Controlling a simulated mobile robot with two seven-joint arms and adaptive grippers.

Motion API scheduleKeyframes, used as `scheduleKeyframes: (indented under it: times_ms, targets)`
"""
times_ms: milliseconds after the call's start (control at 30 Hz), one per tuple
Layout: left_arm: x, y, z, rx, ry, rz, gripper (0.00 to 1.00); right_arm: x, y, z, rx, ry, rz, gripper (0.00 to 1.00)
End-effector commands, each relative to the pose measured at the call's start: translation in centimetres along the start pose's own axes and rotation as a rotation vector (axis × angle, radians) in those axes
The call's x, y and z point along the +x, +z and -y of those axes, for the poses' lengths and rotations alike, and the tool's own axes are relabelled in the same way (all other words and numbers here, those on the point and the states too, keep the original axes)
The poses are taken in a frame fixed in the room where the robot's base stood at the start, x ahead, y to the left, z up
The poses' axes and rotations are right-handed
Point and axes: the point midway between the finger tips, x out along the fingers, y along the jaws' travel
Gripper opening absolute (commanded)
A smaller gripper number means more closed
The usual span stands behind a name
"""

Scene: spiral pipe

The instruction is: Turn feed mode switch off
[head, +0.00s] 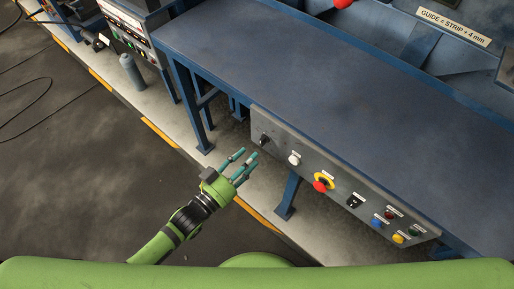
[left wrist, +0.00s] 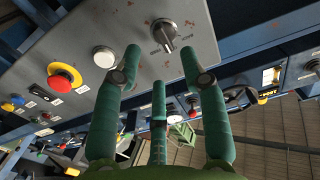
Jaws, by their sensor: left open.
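A grey control panel (head: 275,148) hangs along the front edge of the blue bench. A second, black switch (head: 354,201) sits further right on the panel. My left gripper (head: 247,158) is open and empty, its teal fingers pointing at the panel's left end. In the left wrist view the knob shows between its two outer fingertips, apparently untouched. My right gripper is not in view.
A white button (head: 294,158) and a red emergency stop (head: 320,185) with a yellow ring sit right of the knob. Blue, yellow, red and green buttons are further right. The blue bench top (head: 330,80) overhangs. The floor (head: 100,190) at left is clear apart from cables.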

Motion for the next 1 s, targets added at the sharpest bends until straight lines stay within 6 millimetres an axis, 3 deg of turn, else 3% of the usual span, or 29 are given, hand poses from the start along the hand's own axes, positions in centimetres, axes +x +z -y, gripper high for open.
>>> scheduleKeyframes:
  times_ms: [100, 333, 1000]
  targets:
    - [-2.7, 0.2, -0.1, -0.001, 0.001, 0.005, 0.42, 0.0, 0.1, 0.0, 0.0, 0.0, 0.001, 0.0]
    - [-5.8, 0.1, -0.1, 0.0, 0.001, 0.003, 0.42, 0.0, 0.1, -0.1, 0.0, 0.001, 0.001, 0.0]
    - [-6.4, 0.1, -0.1, 0.001, 0.001, 0.002, 0.42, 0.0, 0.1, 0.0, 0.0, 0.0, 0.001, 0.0]
